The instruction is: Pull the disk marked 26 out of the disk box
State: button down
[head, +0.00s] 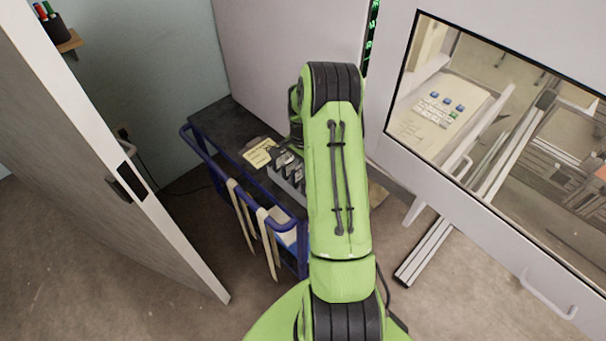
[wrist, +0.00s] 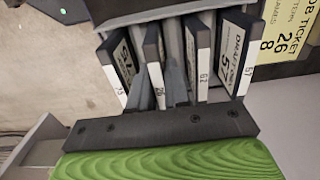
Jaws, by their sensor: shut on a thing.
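In the wrist view the disk marked 26 (wrist: 157,82) stands second from the left in the disk box (wrist: 170,11), with its white label edge facing me. My gripper (wrist: 161,90) has its grey fingers on both sides of this disk and is shut on it. Disks marked 73 (wrist: 114,78), 62 (wrist: 203,75) and 57 (wrist: 246,75) stand beside it. The disk still overlaps the box; how deep it sits is hidden. In the head view the disk box (head: 285,168) is partly behind my green arm, and my gripper is hidden.
A yellow ticket (wrist: 288,32) reading 26 lies right of the box; it also shows in the head view (head: 258,153). The box stands on a dark cart top (head: 225,125) with blue rails (head: 213,165). Pale strips (head: 268,243) hang from a rail. A windowed white cabinet (head: 480,190) is close at right.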

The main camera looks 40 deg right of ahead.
jog(key=shift+r+p, duration=2.2)
jog(key=shift+r, duration=1.35)
jog(key=shift+r, duration=0.25)
notch_tip(320, 180, up, 7)
jog(key=p, duration=0.4)
jog(key=a+f+n+b, duration=0.1)
jog(key=a+f+n, duration=0.3)
jog(key=a+n, duration=0.2)
jog(key=w+a+f+n+b, duration=0.1)
jog(key=a+f+n, duration=0.4)
jog(key=a, duration=0.6)
jog(key=a+f+n+b, duration=0.2)
jog(key=a+f+n, duration=0.2)
jog(key=a, duration=0.5)
jog(key=n, duration=0.2)
jog(key=shift+w+f+n, duration=0.15)
jog(key=shift+w+n, duration=0.15)
jog(key=shift+w, duration=0.1)
